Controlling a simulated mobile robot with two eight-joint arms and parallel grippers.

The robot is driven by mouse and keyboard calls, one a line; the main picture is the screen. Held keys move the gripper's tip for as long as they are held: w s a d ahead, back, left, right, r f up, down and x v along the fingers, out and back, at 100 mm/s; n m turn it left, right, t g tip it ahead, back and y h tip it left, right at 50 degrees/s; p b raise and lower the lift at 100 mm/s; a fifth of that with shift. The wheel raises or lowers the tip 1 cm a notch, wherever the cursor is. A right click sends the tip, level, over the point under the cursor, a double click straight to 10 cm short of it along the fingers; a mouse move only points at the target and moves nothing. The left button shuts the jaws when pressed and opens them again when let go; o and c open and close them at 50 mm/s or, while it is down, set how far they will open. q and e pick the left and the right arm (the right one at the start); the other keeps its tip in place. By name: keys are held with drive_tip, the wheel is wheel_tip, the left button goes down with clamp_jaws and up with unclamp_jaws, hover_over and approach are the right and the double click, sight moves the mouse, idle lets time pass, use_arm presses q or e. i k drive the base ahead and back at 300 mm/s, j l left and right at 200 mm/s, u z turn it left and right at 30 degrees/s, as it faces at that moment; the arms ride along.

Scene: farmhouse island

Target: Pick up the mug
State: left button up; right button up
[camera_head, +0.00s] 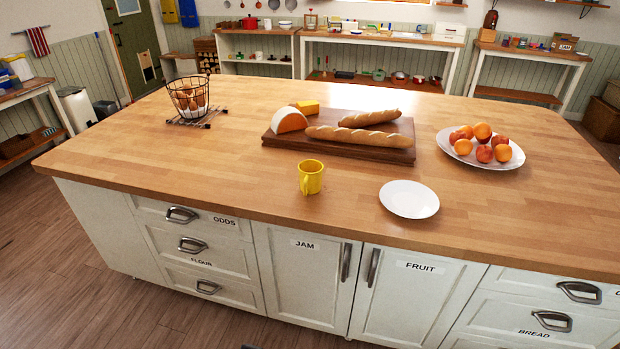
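A yellow mug (311,177) stands upright on the wooden top of the kitchen island (240,190), near its front edge. Neither of my grippers shows in the head view.
A white plate (409,199) lies to the right of the mug. Behind it is a wooden board (392,155) with two baguettes (360,136) and cheese (289,120). A fruit platter (515,161) is at the right, a wire egg basket (188,98) at the back left. The counter left of the mug is clear.

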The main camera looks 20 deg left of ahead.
sight(310, 170)
drive_tip(key=i+j+z, duration=0.2)
drive_tip(key=i, duration=0.3)
drive_tip(key=i+j+z, duration=0.25)
drive_tip(key=i+j, duration=0.2)
